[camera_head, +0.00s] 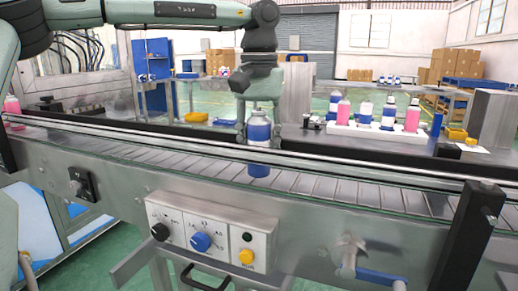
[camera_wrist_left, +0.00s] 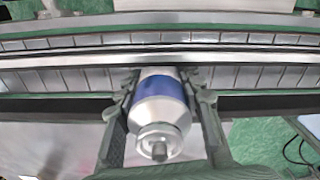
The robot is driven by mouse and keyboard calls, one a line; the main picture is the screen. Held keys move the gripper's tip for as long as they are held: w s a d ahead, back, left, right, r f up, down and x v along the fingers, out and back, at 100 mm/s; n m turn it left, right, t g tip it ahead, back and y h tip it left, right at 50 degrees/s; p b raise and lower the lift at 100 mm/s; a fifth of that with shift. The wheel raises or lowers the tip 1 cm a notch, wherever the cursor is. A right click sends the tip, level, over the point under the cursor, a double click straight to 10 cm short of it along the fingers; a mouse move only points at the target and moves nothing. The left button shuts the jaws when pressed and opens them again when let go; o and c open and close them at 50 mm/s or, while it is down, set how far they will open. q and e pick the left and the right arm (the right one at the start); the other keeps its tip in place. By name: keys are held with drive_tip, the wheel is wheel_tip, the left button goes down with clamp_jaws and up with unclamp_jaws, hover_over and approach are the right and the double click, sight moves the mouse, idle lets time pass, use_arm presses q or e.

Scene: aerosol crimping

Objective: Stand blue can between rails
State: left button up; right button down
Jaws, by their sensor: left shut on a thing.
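The blue can (camera_head: 259,131), silver with a blue band, is upright at the conveyor in the head view. My left gripper (camera_head: 258,138) comes down from above, shut around it with a finger on each side. The long front rail (camera_head: 360,168) passes across the can, and a blue part shows below it over the slats. In the left wrist view the can (camera_wrist_left: 160,92) shows its valve end towards me, between the fingers of my left gripper (camera_wrist_left: 165,82). Its base is hidden there, so I cannot tell whether it touches the slats. My right gripper is not in view.
The slatted conveyor (camera_head: 330,188) is clear on both sides of the can. A control panel (camera_head: 208,236) is on its front. A white tray (camera_head: 375,133) with several blue and pink cans stands behind at right. A black post (camera_head: 468,235) rises at front right.

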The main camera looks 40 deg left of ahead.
use_arm(q)
drive_tip(key=shift+f, duration=0.2)
drive_tip(key=o, duration=1.2)
wheel_tip(320, 180, up, 12)
drive_tip(key=shift+r, duration=0.1)
